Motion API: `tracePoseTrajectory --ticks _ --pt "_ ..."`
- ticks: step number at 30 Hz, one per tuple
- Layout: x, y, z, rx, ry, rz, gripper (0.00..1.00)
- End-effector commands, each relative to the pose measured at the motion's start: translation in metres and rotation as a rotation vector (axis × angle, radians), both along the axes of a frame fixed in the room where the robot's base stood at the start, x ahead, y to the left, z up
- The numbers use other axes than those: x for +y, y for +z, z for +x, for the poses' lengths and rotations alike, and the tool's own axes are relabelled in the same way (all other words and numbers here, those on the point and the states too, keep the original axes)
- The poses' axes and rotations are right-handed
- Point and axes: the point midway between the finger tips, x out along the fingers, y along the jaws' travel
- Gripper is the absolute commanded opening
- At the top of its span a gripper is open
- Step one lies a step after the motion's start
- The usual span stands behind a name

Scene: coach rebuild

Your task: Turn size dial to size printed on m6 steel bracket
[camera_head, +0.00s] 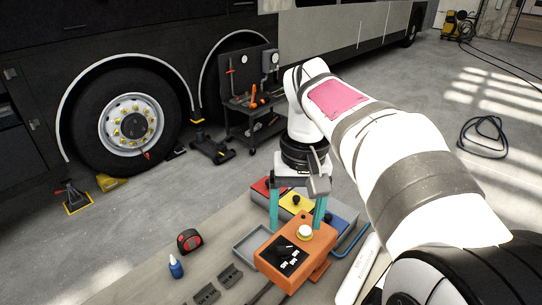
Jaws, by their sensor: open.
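An orange box (268,250) stands on the bench with a pale round dial (305,232) on top and a black panel with white marks (284,257). The marks and the dial's setting are too small to read. My gripper (296,226) points down above the box, its two teal fingers apart, near the dial; I cannot tell whether they touch anything. Dark metal-looking pieces (230,276) lie on the bench at the front left. I cannot tell whether one is the m6 steel bracket, and no printed size is readable.
Red, yellow and blue bins (297,201) stand behind the box, a grey tray (252,239) at its left. A tape measure (189,240) and a blue bottle (176,267) lie further left. A white long object (358,270) lies right. The bench's left part is mostly clear.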

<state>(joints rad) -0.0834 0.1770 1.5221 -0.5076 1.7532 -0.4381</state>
Motion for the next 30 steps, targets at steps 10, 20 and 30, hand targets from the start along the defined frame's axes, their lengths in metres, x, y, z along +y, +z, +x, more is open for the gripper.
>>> tracePoseTrajectory --ticks 10,20,30 --pt "0.009 -0.021 0.061 -0.012 0.115 -0.032 0.78" --pt "0.009 -0.116 0.061 -0.013 0.112 -0.031 0.78" --pt "0.009 -0.156 0.061 -0.018 0.111 -0.03 0.78"
